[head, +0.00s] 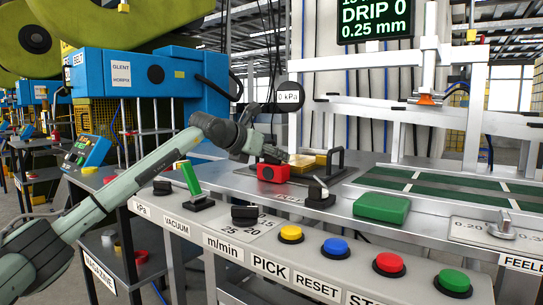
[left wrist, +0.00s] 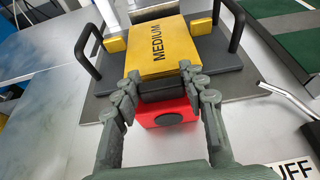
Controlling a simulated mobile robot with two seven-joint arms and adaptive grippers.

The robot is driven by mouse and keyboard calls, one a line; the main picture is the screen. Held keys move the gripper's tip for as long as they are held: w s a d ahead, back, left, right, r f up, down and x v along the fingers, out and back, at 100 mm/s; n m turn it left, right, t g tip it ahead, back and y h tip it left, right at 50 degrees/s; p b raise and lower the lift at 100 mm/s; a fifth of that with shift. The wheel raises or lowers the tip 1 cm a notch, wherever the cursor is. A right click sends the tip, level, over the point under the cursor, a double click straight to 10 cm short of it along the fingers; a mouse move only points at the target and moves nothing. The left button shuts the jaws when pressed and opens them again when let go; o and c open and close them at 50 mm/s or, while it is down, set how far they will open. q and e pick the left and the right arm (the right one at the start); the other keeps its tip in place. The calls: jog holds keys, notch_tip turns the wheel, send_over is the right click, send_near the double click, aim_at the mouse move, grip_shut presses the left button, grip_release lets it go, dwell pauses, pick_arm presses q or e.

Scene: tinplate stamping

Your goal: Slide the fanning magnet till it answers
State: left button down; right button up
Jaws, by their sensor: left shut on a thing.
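The red magnet block (head: 271,173) stands on the grey bench; in the left wrist view its red face (left wrist: 166,112) has a black disc. My left gripper (head: 268,152) comes down on it from above. In the left wrist view my gripper (left wrist: 165,82) has its fingers on either side of the block's dark top part (left wrist: 165,91) and is shut on it. The magnet is close beside a yellow stack (left wrist: 150,46) marked MEDIUM; any small gap between them is hidden. The stack (head: 312,160) lies on a dark base plate (left wrist: 222,80). My right gripper is not in view.
Black loop handles (left wrist: 235,22) (left wrist: 87,50) rise on both sides of the stack. A 0 kPa gauge (head: 290,97) stands behind my gripper. A green block (head: 381,208), dark lever (head: 319,193) and several coloured push buttons (head: 336,247) occupy the front bench and panel. Green conveyor belts (head: 450,190) lie right.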

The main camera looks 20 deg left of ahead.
pick_arm(q)
jog(key=c, duration=0.8)
grip_release()
jog(key=shift+s, duration=0.1)
jog(key=shift+c, duration=0.2)
jog(key=v, duration=1.2)
